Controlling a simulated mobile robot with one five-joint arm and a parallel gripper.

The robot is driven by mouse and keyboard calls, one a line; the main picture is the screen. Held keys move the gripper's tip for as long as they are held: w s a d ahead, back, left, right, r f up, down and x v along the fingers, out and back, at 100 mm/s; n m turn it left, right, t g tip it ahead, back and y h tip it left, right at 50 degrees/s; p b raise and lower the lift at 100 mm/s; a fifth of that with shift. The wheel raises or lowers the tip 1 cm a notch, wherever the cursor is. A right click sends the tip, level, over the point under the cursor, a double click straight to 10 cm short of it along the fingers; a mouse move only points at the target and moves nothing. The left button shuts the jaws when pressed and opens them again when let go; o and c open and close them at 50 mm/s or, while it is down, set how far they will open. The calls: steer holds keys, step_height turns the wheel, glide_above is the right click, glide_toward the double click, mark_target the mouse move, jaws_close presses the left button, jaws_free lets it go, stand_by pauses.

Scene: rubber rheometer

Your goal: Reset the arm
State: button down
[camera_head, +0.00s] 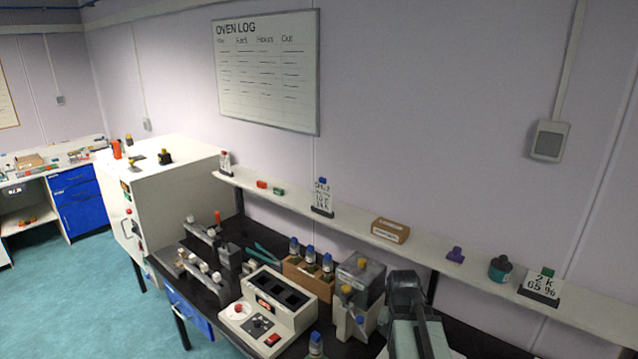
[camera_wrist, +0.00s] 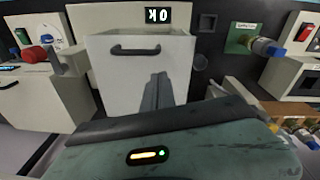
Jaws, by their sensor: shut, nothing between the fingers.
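My gripper (camera_wrist: 157,78) shows in the wrist view as two dark grey fingers side by side, closed together with nothing between them. They stand in front of a white box (camera_wrist: 112,75) with a black handle; I cannot tell whether they touch it. In the head view my dark grey and green arm rises at the lower right, in front of the black bench, and the fingertips cannot be made out there.
In the head view, a white instrument (camera_head: 300,312), a wooden rack of bottles (camera_head: 296,270) and a grey-white unit (camera_head: 345,315) crowd the bench left of my arm. A wall shelf (camera_head: 345,230) runs behind. A white oven (camera_head: 180,190) stands farther left. Open floor (camera_head: 90,290) lies at left.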

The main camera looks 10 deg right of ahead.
steer(key=w+a+n+y, duration=0.1)
steer(key=w+a+n, duration=0.2)
steer(key=a+n, duration=1)
steer(key=s+a+f+m+b, duration=0.1)
steer(key=a+f+m+b, duration=0.1)
steer(key=f+b, duration=0.5)
steer(key=s+a+f+m+b, duration=0.1)
steer(key=a+f+m+b, duration=0.1)
steer(key=f+b, duration=0.4)
steer(key=shift+s+f+m+b, duration=0.3)
steer(key=shift+f+m+b, duration=0.05)
steer(key=shift+m, duration=0.45)
